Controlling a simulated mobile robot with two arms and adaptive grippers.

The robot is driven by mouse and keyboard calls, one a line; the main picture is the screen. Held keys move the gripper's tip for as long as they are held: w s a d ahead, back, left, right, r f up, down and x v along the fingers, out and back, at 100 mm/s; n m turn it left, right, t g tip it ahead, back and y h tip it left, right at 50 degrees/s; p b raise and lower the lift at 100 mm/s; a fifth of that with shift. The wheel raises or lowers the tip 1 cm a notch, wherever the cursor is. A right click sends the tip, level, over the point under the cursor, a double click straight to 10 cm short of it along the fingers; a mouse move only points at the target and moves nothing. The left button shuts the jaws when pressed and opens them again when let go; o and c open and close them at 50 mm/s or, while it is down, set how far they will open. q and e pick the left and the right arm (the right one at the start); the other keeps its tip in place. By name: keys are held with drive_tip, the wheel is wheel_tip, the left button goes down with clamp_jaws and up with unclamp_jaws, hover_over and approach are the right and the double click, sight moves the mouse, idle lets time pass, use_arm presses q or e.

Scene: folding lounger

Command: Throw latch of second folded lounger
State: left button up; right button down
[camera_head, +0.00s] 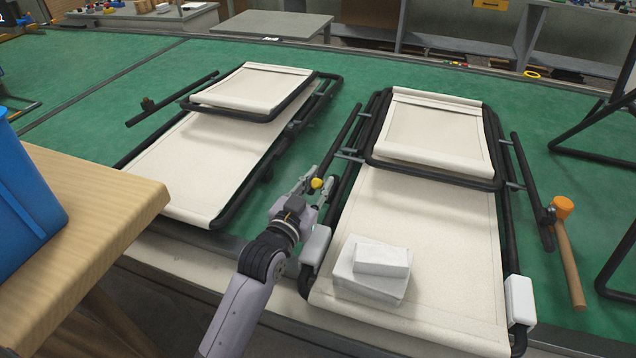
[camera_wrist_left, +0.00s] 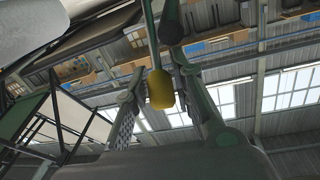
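Two folded loungers with cream fabric and black tube frames lie on the green surface, one at left (camera_head: 190,165) and one at right (camera_head: 440,225). A yellow latch knob (camera_head: 316,183) shows beside the right lounger's left frame rail. My left gripper (camera_head: 318,188) is at this knob. In the left wrist view the yellow knob (camera_wrist_left: 160,88) stands between the two fingers of the left gripper (camera_wrist_left: 160,80), with a gap on both sides. The gripper looks open around the knob, not clamped on it. My right gripper is not in view.
A wooden table (camera_head: 90,215) with a blue bin (camera_head: 25,190) stands at the left. Green surface is clear between the loungers' far ends.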

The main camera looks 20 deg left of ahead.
use_arm(q)
clamp_jaws()
idle(0.5)
